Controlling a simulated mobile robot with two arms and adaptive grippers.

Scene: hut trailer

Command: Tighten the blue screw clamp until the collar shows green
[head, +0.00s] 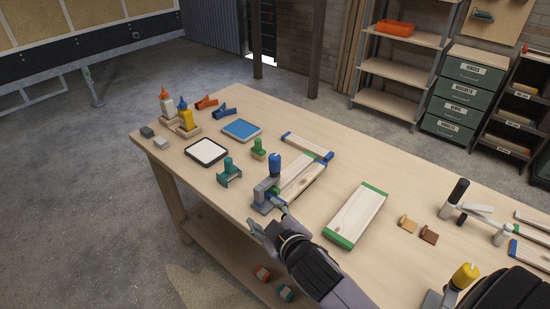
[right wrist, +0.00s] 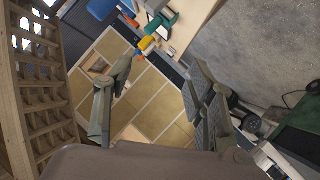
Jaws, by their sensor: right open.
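The blue screw clamp (head: 266,189) stands at the table's front edge in the head view, its blue handle (head: 275,163) upright. It sits at the end of light wooden boards (head: 300,175) with blue ends. The colour of its collar is too small to tell. My right gripper (head: 270,222) is just in front of and below the clamp, at the table edge, apart from the handle. In the right wrist view its two fingers (right wrist: 155,100) are spread with nothing between them. A blue part, perhaps the handle, shows at that view's top edge. My left gripper is not in view.
A green-ended board (head: 356,214) lies right of the clamp. A teal clamp (head: 229,173) and a white tray (head: 206,151) stand to its left. A yellow-handled clamp (head: 464,276) is at the front right. Glue bottles (head: 185,116) stand at the far left corner.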

